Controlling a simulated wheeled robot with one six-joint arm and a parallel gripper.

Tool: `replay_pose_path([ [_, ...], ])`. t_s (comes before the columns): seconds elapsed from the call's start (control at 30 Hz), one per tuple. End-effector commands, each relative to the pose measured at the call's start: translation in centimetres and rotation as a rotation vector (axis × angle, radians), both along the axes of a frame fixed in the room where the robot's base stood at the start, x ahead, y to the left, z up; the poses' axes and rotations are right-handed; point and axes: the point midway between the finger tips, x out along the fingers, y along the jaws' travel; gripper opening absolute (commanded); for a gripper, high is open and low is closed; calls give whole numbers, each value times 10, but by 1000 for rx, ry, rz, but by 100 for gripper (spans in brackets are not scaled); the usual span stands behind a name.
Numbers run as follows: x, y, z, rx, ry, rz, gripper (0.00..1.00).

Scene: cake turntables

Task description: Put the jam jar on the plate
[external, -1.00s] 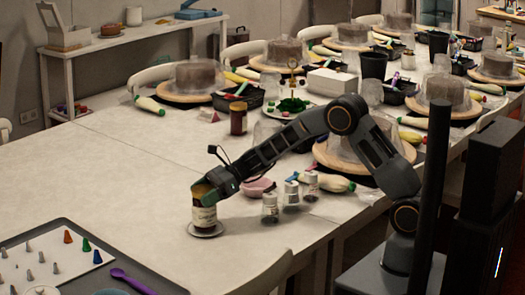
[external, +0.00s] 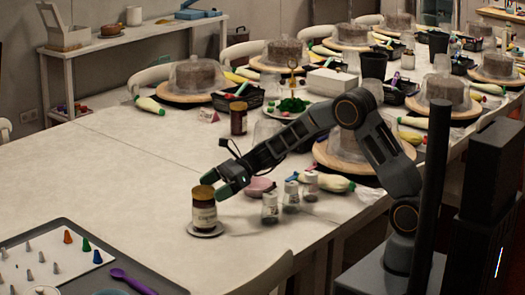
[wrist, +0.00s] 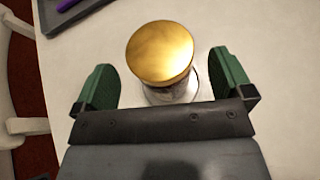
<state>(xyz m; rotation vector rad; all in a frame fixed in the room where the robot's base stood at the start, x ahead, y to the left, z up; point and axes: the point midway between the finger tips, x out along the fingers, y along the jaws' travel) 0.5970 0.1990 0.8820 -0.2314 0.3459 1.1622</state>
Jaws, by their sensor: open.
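The jam jar (external: 204,212) has a gold lid and a pale label. It stands upright on the small plate (external: 206,233) near the table's front edge. In the wrist view the jar's gold lid (wrist: 160,52) lies between and ahead of the two green fingers, and a bit of the plate's rim shows beside it. My gripper (external: 221,182) is open and empty, just above and to the right of the jar in the external view. It appears apart from the jar. Most of the plate is hidden under the jar.
Small bottles (external: 291,195) and a pink bowl (external: 259,187) stand right of the jar. A dark red jar (external: 238,118) stands farther back. A grey tray (external: 120,262) with piping tips and a purple spoon (external: 132,282) is at front left. The table's left part is clear.

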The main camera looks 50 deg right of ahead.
Motion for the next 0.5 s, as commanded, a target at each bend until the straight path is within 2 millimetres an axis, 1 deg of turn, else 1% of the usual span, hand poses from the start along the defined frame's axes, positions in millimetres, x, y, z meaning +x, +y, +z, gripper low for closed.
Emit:
replay_pose_path([
  [0.03,-3,-10,5,0,-2,-4,98],
  [0.2,-14,-38,17,1,-1,-4,98],
  [0.33,-21,-54,24,0,0,-3,98],
  [0.5,-27,-67,30,-1,-2,-1,98],
])
